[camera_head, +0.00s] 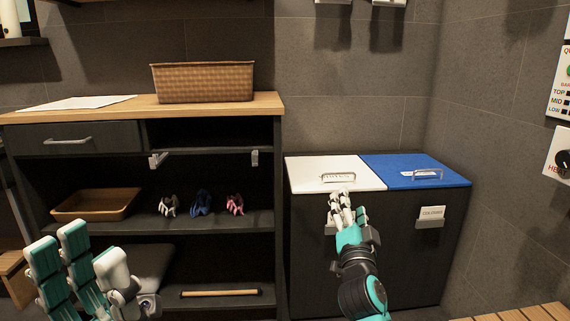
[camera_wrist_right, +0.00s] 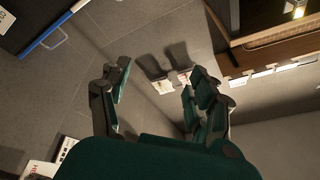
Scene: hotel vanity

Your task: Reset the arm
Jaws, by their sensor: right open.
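My right gripper (camera_head: 342,203) reaches up in front of the two-lidded hamper in the head view, its tips near the white lid (camera_head: 315,172). In the right wrist view, the right gripper (camera_wrist_right: 158,85) has its fingers spread with nothing between them. My left gripper (camera_head: 88,262) is at the lower left of the head view, in front of the dark shelf unit. Its fingers stand apart, pointing up, with nothing seen between them.
The hamper also has a blue lid (camera_head: 405,166) on its right. A wicker basket (camera_head: 203,82) stands on the wooden top (camera_head: 130,104) of the shelf unit. The shelves hold a brown tray (camera_head: 95,204), several small items and a wooden rod (camera_head: 220,293). Walls close in behind and right.

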